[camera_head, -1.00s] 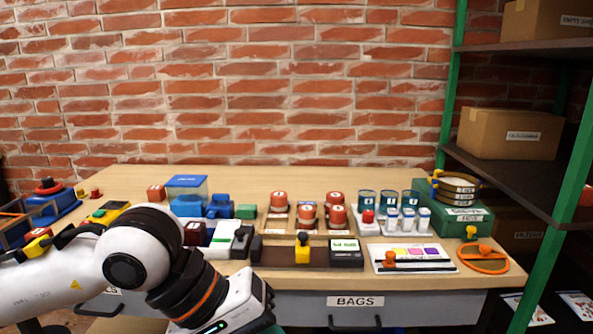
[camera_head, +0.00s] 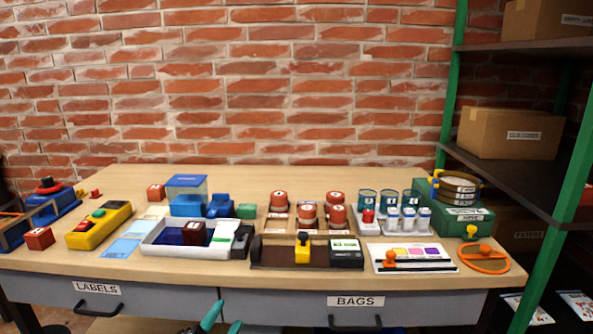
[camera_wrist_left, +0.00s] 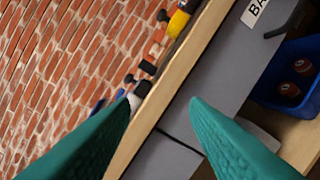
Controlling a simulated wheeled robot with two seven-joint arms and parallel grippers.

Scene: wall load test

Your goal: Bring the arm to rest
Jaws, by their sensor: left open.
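My left gripper (camera_head: 226,314) shows only as two green fingertips at the bottom edge of the head view, in front of the drawers and below the tabletop. In the left wrist view its green fingers (camera_wrist_left: 160,103) are spread apart with nothing between them. They point at the bench edge and the grey drawer front. The rest of my left arm is out of the head view. My right gripper is in neither view.
The wooden bench (camera_head: 120,178) carries a yellow button box (camera_head: 99,225), a white tray (camera_head: 165,246), several red-capped pieces, jars and a green case (camera_head: 468,222). Grey drawers (camera_head: 270,304) run below. A green-posted shelf (camera_head: 452,90) stands right. A blue bin (camera_wrist_left: 295,75) lies below.

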